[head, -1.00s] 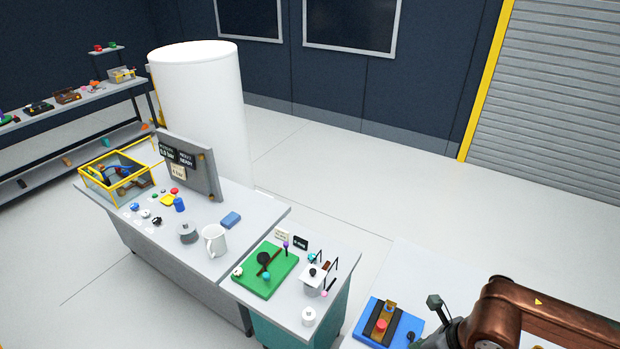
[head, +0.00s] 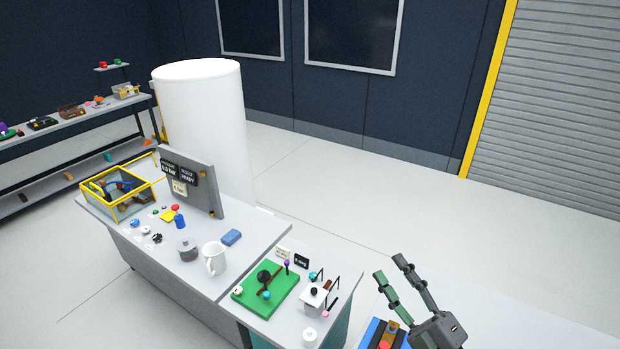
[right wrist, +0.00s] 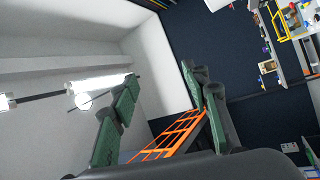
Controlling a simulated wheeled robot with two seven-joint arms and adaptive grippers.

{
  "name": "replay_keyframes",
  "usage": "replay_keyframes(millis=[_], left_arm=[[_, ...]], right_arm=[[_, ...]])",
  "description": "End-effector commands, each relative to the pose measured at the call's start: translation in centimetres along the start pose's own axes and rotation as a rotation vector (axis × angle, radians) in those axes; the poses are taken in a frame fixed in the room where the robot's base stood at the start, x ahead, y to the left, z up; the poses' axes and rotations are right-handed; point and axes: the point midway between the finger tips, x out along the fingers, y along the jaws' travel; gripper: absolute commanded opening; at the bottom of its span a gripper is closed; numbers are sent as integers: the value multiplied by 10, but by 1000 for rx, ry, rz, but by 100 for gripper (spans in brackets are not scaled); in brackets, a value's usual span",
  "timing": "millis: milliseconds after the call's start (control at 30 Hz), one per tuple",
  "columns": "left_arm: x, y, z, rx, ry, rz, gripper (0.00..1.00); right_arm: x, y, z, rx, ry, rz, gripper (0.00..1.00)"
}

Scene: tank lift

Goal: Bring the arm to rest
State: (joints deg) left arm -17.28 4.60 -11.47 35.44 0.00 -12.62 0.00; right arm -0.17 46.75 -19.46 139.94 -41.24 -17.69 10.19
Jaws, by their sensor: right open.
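My right gripper (head: 390,268) is at the lower right of the head view, raised with its fingers pointing up and apart. It is open and empty. In the right wrist view its two green-grey fingers (right wrist: 165,95) stand wide apart with nothing between them. Behind them that view shows a white wall, a bright ceiling lamp and an orange grid frame. Below the gripper in the head view is a blue block (head: 372,332) with a red button, partly cut off by the frame edge. My left gripper is not in view.
A grey bench (head: 130,222) holds a panel (head: 205,178), a yellow-framed box (head: 110,206) and a white mug (head: 215,258). Beside it a smaller table carries a green board (head: 250,300). A white tank (head: 200,110) stands behind.

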Motion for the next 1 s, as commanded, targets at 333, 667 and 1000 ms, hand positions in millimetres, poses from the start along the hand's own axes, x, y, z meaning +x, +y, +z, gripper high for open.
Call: replay_keyframes(millis=[333,667,1000], left_arm=[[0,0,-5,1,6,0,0],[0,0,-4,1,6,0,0],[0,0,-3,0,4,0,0]], right_arm=[[-129,-98,190,484,-801,-43,43],[-304,-234,212,837,-1376,-253,43],[-409,-307,158,1059,-1679,-452,43]])
